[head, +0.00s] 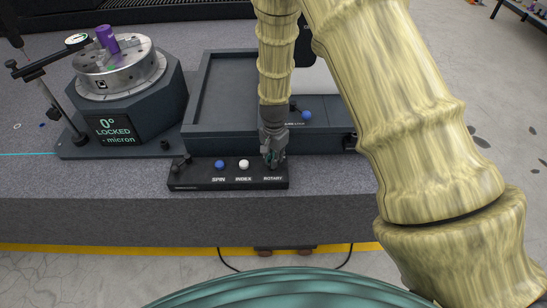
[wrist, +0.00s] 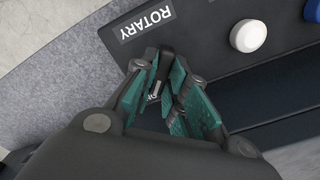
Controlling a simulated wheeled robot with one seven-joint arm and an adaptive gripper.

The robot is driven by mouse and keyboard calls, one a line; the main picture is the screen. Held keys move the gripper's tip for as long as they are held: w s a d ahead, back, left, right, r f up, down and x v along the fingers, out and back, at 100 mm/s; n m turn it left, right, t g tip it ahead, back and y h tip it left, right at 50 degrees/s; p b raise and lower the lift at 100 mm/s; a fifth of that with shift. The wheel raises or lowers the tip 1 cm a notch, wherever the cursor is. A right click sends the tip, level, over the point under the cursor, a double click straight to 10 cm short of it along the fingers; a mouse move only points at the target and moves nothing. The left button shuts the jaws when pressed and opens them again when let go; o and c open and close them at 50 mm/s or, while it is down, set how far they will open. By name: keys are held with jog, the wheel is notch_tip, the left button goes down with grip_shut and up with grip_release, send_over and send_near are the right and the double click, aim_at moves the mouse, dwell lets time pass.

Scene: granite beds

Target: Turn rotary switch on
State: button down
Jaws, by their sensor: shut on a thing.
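The black control box (head: 205,184) lies on the granite bed near its front edge. Its right end carries the ROTARY label (head: 273,178). My gripper (head: 272,160) points down over that end and covers most of the rotary switch in the head view. In the wrist view the teal-padded fingers of my gripper (wrist: 170,95) are closed around the small black rotary switch knob (wrist: 166,62), beside the ROTARY label (wrist: 147,25). The knob is partly hidden between the pads, and its exact setting cannot be read.
A blue SPIN button (head: 219,164) and a white INDEX button (head: 243,164) sit left of the switch. Behind is a dark tray unit (head: 215,143). A rotary table (head: 118,75) with a LOCKED display (head: 114,130) stands at left. Bare granite (head: 330,178) lies to the right.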

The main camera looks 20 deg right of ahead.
jog(key=c, duration=1.4)
grip_release()
jog(key=shift+c, duration=0.2)
notch_tip(320, 180, up, 12)
